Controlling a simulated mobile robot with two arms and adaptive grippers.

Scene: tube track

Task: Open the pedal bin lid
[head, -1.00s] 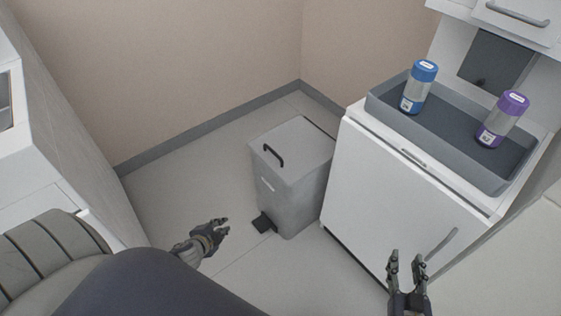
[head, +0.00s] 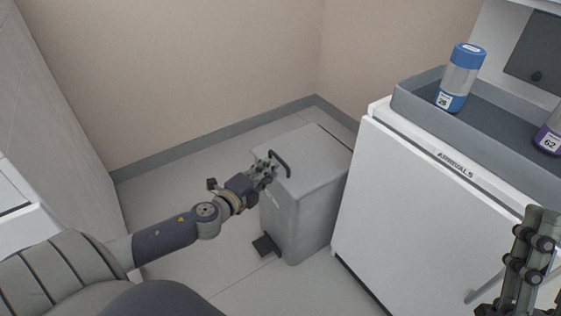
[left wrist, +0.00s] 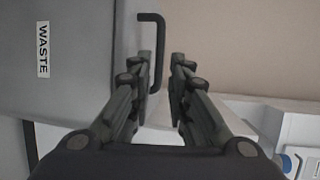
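The grey pedal bin (head: 305,215) stands upright on the floor between the wall and the white cabinet, with its lid (head: 312,150) shut. A black bar handle (head: 287,162) sits on the lid's left side, and a dark pedal (head: 266,246) juts out low at the front. My left gripper (head: 268,166) is at the handle. In the left wrist view its fingers (left wrist: 162,62) are apart, with the handle (left wrist: 160,45) showing in the gap between their tips; contact cannot be told. My right gripper (head: 530,230) is at the lower right, away from the bin; its finger gap is unclear.
A white cabinet (head: 425,210) marked ARRIVALS stands close on the bin's right. On it a grey tray (head: 420,108) holds a blue-capped bottle (head: 461,80) and a purple-capped bottle (head: 549,138). The floor (head: 160,205) left of the bin is clear.

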